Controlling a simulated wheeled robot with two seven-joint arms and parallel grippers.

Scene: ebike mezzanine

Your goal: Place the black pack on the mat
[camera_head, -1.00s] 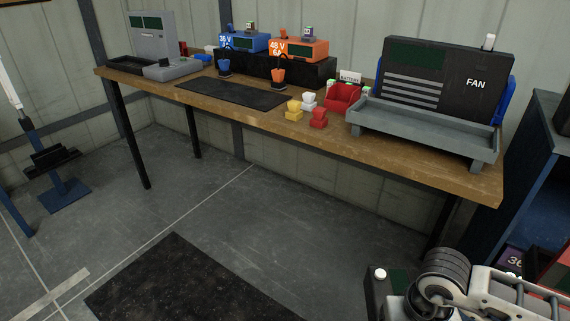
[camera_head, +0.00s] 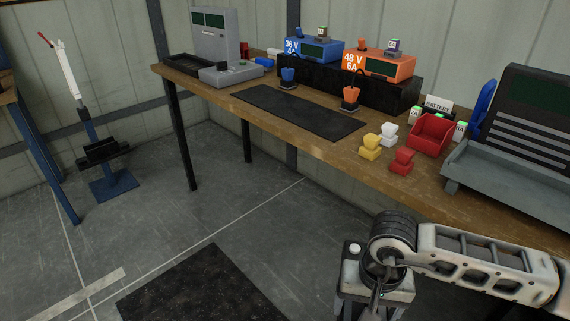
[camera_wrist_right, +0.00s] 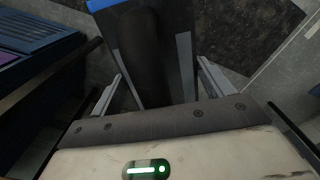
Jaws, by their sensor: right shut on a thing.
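My right gripper (camera_head: 372,308) is in front of the bench, low in the head view, apart from the mat. In the right wrist view, my right gripper (camera_wrist_right: 160,88) is shut on the black pack (camera_wrist_right: 150,50), which has a dark handle-like bar on top and blue edges. The lower part of the pack is hidden by the gripper body. In the head view I cannot make out the pack clearly. My left gripper is not in view.
The workbench (camera_head: 225,98) also holds the grey tester (camera_head: 215,40), a blue charger (camera_head: 315,48), an orange charger (camera_head: 378,62), yellow, white and red connectors and a red bin (camera_head: 432,134). A grey tray (camera_head: 510,175) stands at right. A dark floor mat (camera_head: 205,285) lies below.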

